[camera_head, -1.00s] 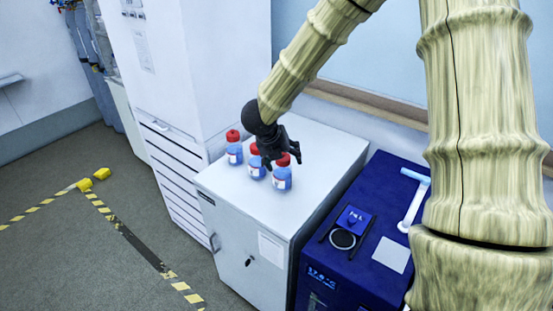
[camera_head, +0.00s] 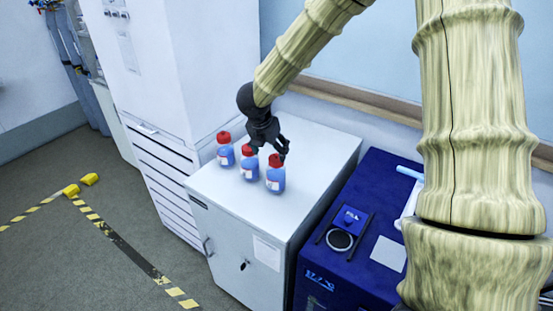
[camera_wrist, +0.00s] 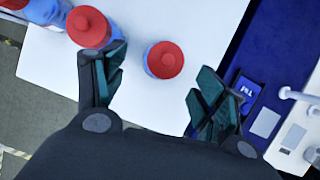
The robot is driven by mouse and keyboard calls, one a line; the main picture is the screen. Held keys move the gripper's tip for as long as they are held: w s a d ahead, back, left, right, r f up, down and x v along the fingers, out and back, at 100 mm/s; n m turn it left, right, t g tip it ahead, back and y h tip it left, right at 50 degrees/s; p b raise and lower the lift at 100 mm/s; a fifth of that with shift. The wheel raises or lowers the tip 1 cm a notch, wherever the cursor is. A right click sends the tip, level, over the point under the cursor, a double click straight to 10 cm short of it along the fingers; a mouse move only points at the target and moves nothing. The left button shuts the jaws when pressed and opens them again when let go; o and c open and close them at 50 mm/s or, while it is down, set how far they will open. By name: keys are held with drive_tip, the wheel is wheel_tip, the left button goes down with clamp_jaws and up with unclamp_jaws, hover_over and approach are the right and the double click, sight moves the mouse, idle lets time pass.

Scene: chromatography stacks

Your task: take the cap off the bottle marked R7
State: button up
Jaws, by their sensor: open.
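Three blue bottles with red caps stand in a row on a white cabinet (camera_head: 310,165): the left bottle (camera_head: 226,157), the middle bottle (camera_head: 247,170) and the right bottle (camera_head: 275,182). Their white labels are too small to read, so I cannot tell which is R7. My gripper (camera_head: 268,152) is open and empty above the right bottle. The middle bottle's cap (camera_wrist: 88,26) is just outside the left finger. All three caps are on.
A blue instrument (camera_head: 350,235) with a round plate stands right of the cabinet. A tall white unit (camera_head: 150,75) stands at left. The cabinet top is clear right of and behind the bottles. Yellow-black tape (camera_head: 130,250) marks the floor.

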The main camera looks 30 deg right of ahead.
sight(276, 155)
drive_tip(key=shift+d+f+p, duration=0.4)
drive_tip(key=shift+p+x, duration=0.7)
drive_tip(key=shift+x, duration=1.35)
drive_tip(key=shift+s+d, duration=0.15)
drive_tip(key=c, duration=0.9)
